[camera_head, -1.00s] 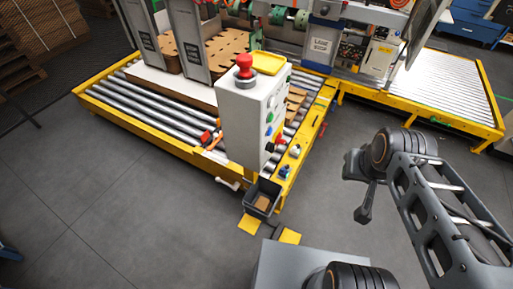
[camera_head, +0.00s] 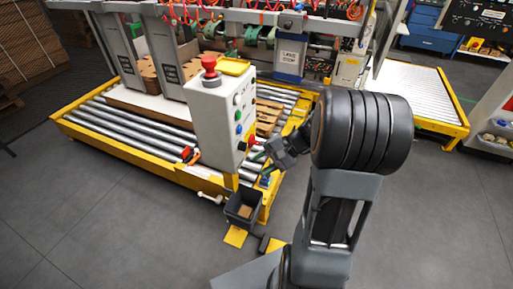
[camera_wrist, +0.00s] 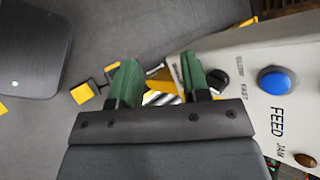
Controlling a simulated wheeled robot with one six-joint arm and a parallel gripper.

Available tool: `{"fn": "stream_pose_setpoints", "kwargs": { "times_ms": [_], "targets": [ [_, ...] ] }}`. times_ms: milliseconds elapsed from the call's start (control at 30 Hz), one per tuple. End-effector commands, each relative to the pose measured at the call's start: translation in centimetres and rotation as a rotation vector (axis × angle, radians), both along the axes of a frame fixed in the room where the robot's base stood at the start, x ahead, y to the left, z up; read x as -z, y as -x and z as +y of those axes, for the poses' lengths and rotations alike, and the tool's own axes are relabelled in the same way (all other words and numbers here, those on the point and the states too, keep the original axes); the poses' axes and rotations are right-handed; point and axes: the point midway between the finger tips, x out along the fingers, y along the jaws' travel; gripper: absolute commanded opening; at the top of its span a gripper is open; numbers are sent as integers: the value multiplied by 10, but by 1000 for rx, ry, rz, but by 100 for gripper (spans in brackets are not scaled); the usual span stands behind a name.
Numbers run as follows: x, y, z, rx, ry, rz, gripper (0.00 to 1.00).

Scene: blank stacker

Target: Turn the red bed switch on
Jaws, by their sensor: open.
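The red bed switch (camera_head: 251,140) appears to be the small red handle low on the right-hand face of the white control box (camera_head: 208,125). My gripper (camera_head: 262,163) is beside that face, just below and right of the red handle; whether they touch cannot be told. In the wrist view, my gripper (camera_wrist: 160,72) is open, its two green fingers apart. A dark knob and a yellow-and-black patch show between and beyond the fingers. No red handle can be made out there. The box face (camera_wrist: 235,75) lies to the right, with a blue button (camera_wrist: 277,80) and FEED and JAM lettering.
A dark bin (camera_head: 244,207) is below. The floor at left is clear.

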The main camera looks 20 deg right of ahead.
Motion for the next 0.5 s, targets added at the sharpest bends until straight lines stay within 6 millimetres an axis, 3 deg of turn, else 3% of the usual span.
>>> {"fn": "stream_pose_setpoints", "kwargs": {
  "times_ms": [33,300,500],
  "targets": [
    [16,-10,-19,96,-110,6,43],
    [52,-40,-107,483,-494,-107,43],
    [65,-43,-140,612,-593,-170,43]
  ]
}}
